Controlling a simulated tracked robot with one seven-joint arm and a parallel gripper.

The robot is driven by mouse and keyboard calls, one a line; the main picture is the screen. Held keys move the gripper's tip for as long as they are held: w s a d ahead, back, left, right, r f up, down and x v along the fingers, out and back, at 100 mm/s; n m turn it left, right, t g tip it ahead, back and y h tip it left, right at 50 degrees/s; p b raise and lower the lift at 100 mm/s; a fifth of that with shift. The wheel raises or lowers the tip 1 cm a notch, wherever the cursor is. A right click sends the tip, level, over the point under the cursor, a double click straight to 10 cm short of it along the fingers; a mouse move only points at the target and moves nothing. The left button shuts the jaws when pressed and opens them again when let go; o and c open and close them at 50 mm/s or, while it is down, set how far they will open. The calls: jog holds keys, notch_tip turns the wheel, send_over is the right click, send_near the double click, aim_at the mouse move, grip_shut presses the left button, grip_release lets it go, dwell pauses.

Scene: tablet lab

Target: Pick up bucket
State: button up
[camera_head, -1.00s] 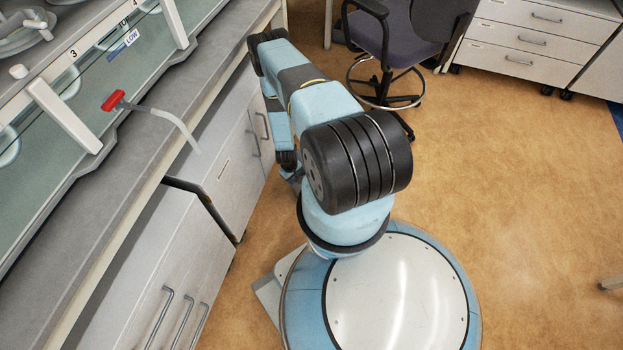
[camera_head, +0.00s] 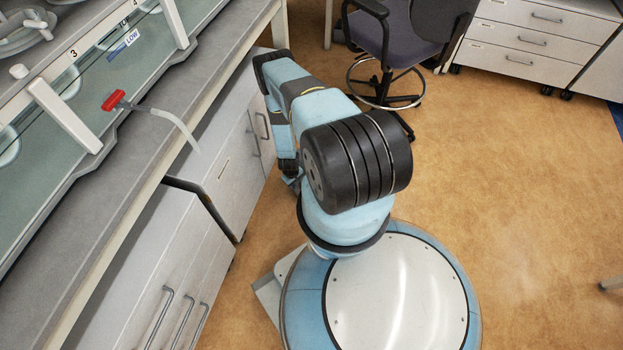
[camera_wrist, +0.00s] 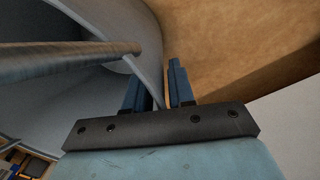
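A pale grey bucket (camera_wrist: 135,25) fills the upper left of the wrist view, with its curved wall and rim showing. A brownish bar like its handle (camera_wrist: 70,54) crosses in front of it. My gripper (camera_wrist: 160,80) has its two blue fingers a small way apart. The left finger is on the bucket's inner side and the right finger is beyond the rim, over the floor. The wall's edge runs down between them; I see no clear contact.
A lab bench (camera_head: 215,75) with cabinets (camera_head: 160,270) runs along the left, close to my arm. A swivel chair (camera_head: 400,40) stands at the back, beside white drawers (camera_head: 530,45). The brown floor (camera_head: 520,190) to the right is mostly clear.

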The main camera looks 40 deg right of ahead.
grip_shut()
dwell(1.1)
